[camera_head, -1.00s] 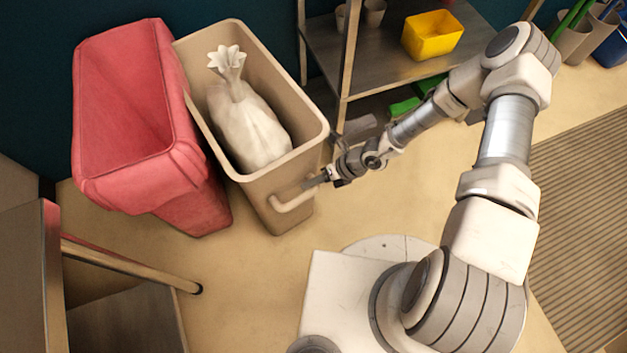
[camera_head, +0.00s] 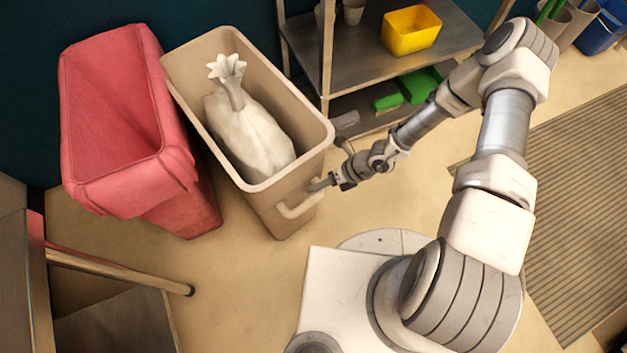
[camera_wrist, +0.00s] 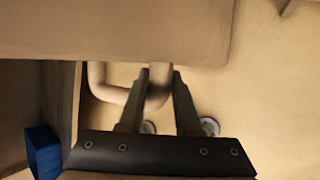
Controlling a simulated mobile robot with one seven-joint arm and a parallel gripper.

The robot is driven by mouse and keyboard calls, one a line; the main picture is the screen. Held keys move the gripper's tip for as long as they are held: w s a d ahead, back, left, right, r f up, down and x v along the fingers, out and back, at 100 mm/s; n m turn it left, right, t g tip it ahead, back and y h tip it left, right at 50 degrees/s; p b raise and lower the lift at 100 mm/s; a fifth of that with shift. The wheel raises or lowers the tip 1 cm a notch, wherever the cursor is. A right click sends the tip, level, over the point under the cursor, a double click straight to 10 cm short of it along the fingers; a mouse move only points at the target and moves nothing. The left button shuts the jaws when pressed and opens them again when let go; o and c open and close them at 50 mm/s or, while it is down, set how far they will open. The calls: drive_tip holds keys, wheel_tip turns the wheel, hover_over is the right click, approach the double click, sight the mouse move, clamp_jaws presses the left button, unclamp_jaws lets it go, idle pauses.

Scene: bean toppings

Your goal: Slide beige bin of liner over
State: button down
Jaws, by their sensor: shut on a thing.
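The beige bin (camera_head: 272,203) stands on the floor in the head view, with a tied white liner bag (camera_head: 250,135) inside it. A beige handle (camera_head: 300,207) sticks out of its front end. My gripper (camera_head: 321,184) is at the right end of this handle. In the wrist view my gripper (camera_wrist: 158,82) has its two fingers on either side of the handle's bent end, shut on it. The handle (camera_wrist: 108,92) runs left from the fingers, below the bin's wall (camera_wrist: 120,30). The finger contact is small in the head view.
A red bin (camera_head: 130,130) stands close against the beige bin's left side. A metal shelf (camera_head: 365,60) with a yellow tub (camera_head: 410,30) stands behind on the right. A metal bar (camera_head: 120,271) is at the lower left. Floor is open right of the beige bin.

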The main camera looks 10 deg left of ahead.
drive_tip(key=shift+s+d, duration=0.1)
drive_tip(key=shift+d, duration=1.05)
drive_tip(key=c, duration=0.5)
unclamp_jaws()
drive_tip(key=shift+a, duration=0.1)
drive_tip(key=p+v, duration=0.6)
drive_tip(key=v, duration=1.1)
drive_tip(key=shift+r, duration=0.2)
